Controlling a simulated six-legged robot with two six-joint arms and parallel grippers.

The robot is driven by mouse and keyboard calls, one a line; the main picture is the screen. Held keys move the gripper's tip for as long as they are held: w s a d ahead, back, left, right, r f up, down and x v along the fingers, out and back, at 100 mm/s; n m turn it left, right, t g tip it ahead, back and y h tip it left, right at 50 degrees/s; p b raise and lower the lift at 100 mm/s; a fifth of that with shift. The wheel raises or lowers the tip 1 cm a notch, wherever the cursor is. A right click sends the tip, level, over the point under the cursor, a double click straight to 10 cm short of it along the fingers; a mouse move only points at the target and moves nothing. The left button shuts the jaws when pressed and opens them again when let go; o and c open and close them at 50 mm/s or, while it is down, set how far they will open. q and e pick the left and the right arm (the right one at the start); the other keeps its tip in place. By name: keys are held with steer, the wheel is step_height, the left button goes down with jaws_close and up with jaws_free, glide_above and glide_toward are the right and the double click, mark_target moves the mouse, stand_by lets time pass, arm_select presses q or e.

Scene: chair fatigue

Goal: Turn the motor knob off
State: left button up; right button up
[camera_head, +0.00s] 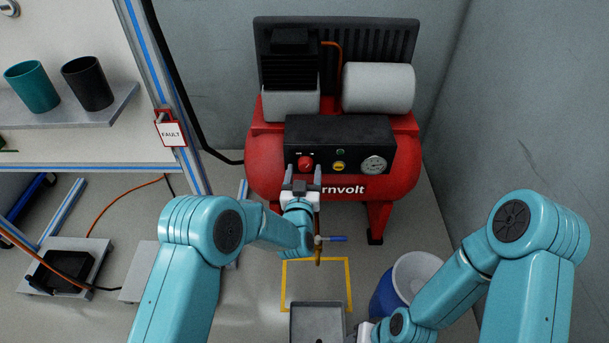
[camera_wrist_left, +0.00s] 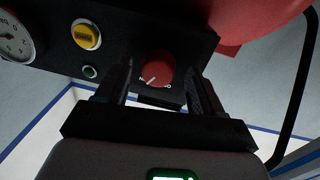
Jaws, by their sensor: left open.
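The motor knob (camera_head: 305,162) is a round red knob with a white pointer line, at the left of the black control panel (camera_head: 350,135) on a red compressor. In the left wrist view the red knob (camera_wrist_left: 156,67) sits between the tips of my open left gripper (camera_wrist_left: 160,88). In the head view my left gripper (camera_head: 303,178) is just in front of the panel, its fingers on either side of the knob. I cannot tell whether the fingers touch it. My right arm shows at the lower right, but its fingers are not clearly visible.
A blue-handled valve (camera_head: 332,239) hangs below the tank. A blue bucket (camera_head: 392,290) and a grey tray (camera_head: 317,322) stand nearer. A FAULT tag (camera_head: 171,134) hangs left.

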arm_select(q)
steer(key=shift+w, duration=0.25)
steer(key=shift+c, duration=0.3)
steer(key=c, duration=1)
